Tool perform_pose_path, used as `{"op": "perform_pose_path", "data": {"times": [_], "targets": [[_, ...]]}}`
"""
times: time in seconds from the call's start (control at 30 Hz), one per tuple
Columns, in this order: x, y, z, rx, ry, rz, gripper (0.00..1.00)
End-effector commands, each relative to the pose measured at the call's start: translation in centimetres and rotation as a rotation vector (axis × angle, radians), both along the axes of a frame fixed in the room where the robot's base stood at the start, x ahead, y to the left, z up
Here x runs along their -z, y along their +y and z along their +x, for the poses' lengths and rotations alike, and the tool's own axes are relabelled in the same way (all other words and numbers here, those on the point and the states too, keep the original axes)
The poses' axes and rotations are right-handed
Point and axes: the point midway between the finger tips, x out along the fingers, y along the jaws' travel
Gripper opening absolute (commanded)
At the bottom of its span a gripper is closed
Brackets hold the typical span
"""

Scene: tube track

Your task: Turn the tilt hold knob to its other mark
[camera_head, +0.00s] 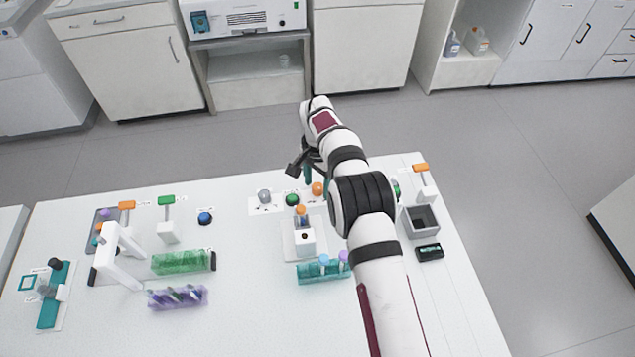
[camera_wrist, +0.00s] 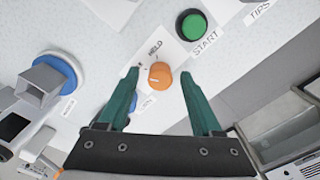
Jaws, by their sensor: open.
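In the head view the orange knob (camera_head: 318,189) is at the back of the table, right of a green button. My gripper (camera_wrist: 159,72) is open, its two teal fingers on either side of the knob with a visible gap to each. I cannot tell how deep the fingertips reach around it. In the head view my gripper (camera_head: 307,176) hangs over this spot.
A green START button (camera_wrist: 191,25) is close above the knob in the wrist view. A grey-handled part on a blue round base (camera_wrist: 65,70) is to the left. A grey bin (camera_head: 421,222) and an orange-topped post (camera_head: 421,168) stand at the right.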

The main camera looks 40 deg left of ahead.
Motion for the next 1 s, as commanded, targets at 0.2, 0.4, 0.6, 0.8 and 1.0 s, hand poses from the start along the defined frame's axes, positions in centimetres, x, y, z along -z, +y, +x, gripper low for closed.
{"op": "perform_pose_path", "data": {"times": [0.2, 0.4, 0.6, 0.8, 1.0], "targets": [[-0.03, -0.01, 0.00, 0.000, 0.000, 0.000, 0.34], [-0.04, -0.02, 0.00, 0.000, 0.000, -0.001, 0.00], [-0.05, -0.02, 0.01, -0.047, 0.001, -0.001, 0.00], [-0.06, -0.01, 0.03, -0.141, 0.001, -0.001, 0.00], [-0.06, 0.00, 0.03, -0.140, 0.000, -0.001, 0.43]]}}
